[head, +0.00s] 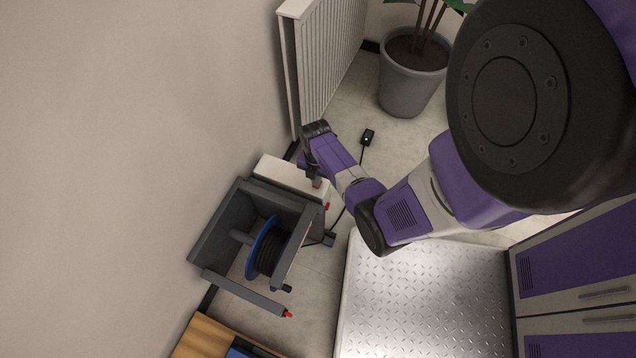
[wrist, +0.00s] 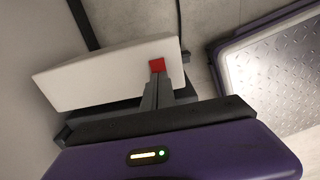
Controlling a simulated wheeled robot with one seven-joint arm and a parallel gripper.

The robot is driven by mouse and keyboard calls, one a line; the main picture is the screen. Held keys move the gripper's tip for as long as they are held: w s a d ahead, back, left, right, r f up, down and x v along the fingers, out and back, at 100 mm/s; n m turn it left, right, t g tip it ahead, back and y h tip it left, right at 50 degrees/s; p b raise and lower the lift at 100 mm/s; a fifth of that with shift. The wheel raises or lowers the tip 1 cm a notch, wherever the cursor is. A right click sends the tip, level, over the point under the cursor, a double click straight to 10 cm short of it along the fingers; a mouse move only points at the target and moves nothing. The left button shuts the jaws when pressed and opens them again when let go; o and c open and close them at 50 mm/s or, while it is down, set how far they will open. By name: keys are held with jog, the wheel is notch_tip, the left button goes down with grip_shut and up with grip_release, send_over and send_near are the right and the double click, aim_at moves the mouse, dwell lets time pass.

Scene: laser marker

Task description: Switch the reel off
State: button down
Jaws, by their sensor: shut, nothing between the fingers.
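The reel (head: 268,250) is a blue-flanged spool with black cable, held in a dark grey frame (head: 222,225). A white box (head: 285,172) stands at the far end of the frame; it fills the upper left of the wrist view (wrist: 105,75). A small red switch (wrist: 157,65) sits on the box's edge. My gripper (head: 316,183) is at the box, and in the wrist view its fingers (wrist: 158,82) are shut and empty, with their tips at the red switch. I cannot tell whether they touch it or which way the switch is set.
A white radiator (head: 325,60) and a potted plant (head: 410,85) stand beyond. A small black device with a green light (head: 368,137) lies on the floor with a cable. A metal tread-plate platform (head: 425,300) is at the right. A wooden surface (head: 205,338) is at the bottom.

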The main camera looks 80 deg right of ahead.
jog(key=shift+f+b, duration=0.35)
jog(key=shift+f, duration=0.1)
dwell(0.3)
notch_tip(320, 180, up, 7)
jog(key=p, duration=0.7)
jog(key=shift+r+p, duration=0.1)
jog(key=shift+p, duration=0.2)
dwell(0.4)
